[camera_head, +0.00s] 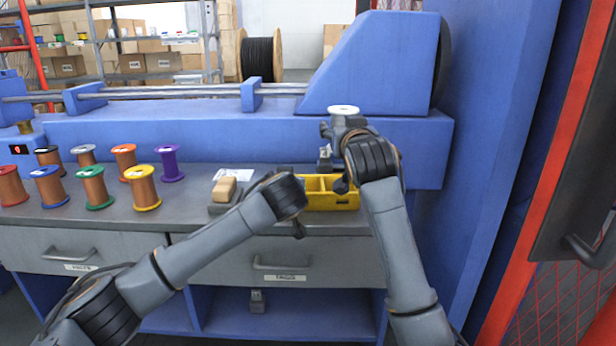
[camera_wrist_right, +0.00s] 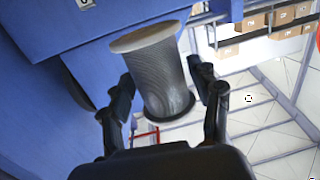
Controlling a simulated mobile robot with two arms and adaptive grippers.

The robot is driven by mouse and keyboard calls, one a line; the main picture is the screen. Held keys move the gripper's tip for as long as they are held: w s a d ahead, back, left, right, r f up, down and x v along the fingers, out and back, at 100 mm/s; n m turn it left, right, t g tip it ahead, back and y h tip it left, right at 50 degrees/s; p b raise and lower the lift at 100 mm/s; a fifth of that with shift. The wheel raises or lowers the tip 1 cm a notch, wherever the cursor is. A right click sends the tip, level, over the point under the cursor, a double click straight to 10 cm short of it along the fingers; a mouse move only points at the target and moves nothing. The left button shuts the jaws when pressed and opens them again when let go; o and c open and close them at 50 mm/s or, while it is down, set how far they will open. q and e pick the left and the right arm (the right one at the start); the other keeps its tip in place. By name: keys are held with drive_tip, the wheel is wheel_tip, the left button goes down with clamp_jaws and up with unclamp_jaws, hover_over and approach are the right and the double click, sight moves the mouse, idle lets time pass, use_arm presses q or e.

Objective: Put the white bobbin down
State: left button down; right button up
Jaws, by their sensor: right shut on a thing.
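The white bobbin (camera_head: 343,110) is held up above the back of the worktop, its white top flange facing up. My right gripper (camera_head: 337,131) is shut on it. In the right wrist view the bobbin (camera_wrist_right: 160,75) shows a pale flange, a grey wound body and a darker far rim, with a finger on either side. My left arm reaches in over the worktop's front edge near the yellow tray. My left gripper is mostly hidden by its own wrist, so its fingers cannot be made out.
Several bobbins, among them a purple one (camera_head: 168,163) and a yellow-flanged one (camera_head: 145,188), stand at the left of the grey worktop (camera_head: 190,212). A brush-like wooden block (camera_head: 224,190) and a yellow compartment tray (camera_head: 333,202) lie near the middle. A blue machine (camera_head: 230,135) runs behind.

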sight(322, 193)
wheel_tip(322, 193, down, 2)
drive_tip(key=shift+d+n+y, duration=0.15)
drive_tip(key=shift+n+y, duration=0.25)
drive_tip(key=shift+y, duration=0.5)
wheel_tip(322, 193, down, 10)
drive_tip(key=shift+f, duration=0.2)
drive_tip(key=shift+s, duration=0.1)
